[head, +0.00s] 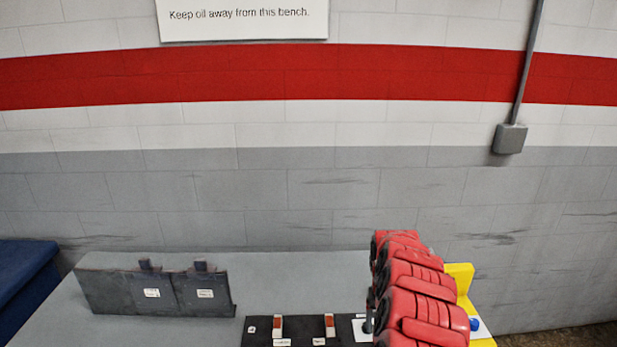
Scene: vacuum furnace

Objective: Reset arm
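Neither of my grippers can be made out in the head view. Red ribbed shapes with black parts (425,290) stand in a row at the lower right, over the right end of the grey bench (290,270); I cannot tell for sure what they are. A dark upright holder (110,290) with two labelled pockets stands at the bench's left. A black board (258,338) with two small red-and-white pieces (329,325) and small labels lies at the front middle, cut off by the lower frame edge.
A yellow block (461,277) and a small blue part (474,323) show behind the red shapes. A dark blue surface (22,278) is at the left. A sign (243,20) and a grey conduit box (509,139) are on the wall. The bench middle is clear.

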